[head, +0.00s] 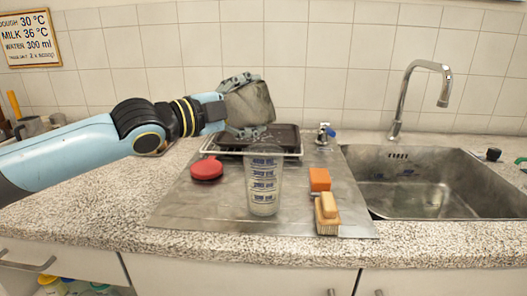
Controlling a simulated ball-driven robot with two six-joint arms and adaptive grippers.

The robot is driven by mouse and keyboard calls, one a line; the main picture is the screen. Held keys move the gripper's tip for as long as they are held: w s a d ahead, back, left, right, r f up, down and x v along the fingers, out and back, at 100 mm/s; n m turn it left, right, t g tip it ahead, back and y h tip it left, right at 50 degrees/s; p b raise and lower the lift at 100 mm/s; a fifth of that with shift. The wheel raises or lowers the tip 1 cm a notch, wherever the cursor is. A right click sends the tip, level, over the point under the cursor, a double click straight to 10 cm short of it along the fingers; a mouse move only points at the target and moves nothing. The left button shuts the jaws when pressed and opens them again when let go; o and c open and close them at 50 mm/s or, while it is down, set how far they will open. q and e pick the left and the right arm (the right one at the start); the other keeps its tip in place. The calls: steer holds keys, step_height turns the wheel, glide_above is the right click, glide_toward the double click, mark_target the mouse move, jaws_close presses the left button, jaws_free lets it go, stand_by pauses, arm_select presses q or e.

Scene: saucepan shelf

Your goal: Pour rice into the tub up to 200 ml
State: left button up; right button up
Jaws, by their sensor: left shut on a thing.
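The tub (265,184) is a tall clear beaker with blue markings, standing upright on the grey metal sheet. Pale matter shows near its bottom, but I cannot tell its level against the marks. My left gripper (243,106) comes in from the left and is shut on a grey-beige container (252,104). It holds the container tilted, above and slightly left of the tub, apart from it. I cannot see inside the container, and no falling rice is clear. My right gripper is out of view.
A round red item (207,168) lies left of the tub. An orange block (320,179) and a brush (327,213) lie to its right. A dark tray (285,139) is behind. The sink (425,178) and tap (397,108) are at right. The front left counter is clear.

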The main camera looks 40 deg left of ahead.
arm_select(q)
steer(key=shift+s+d+r+m, duration=0.1)
steer(key=shift+d+r+m, duration=0.3)
steer(key=shift+m, duration=0.6)
stand_by(1.9)
steer(key=shift+d+f+m+b, duration=0.2)
steer(key=shift+f+m+b, duration=0.25)
steer(key=shift+m+b, duration=0.65)
stand_by(1.4)
steer(key=shift+s+d+r+m+b, duration=0.1)
steer(key=shift+d+r+m+b, duration=0.15)
steer(key=shift+b, duration=0.5)
stand_by(0.9)
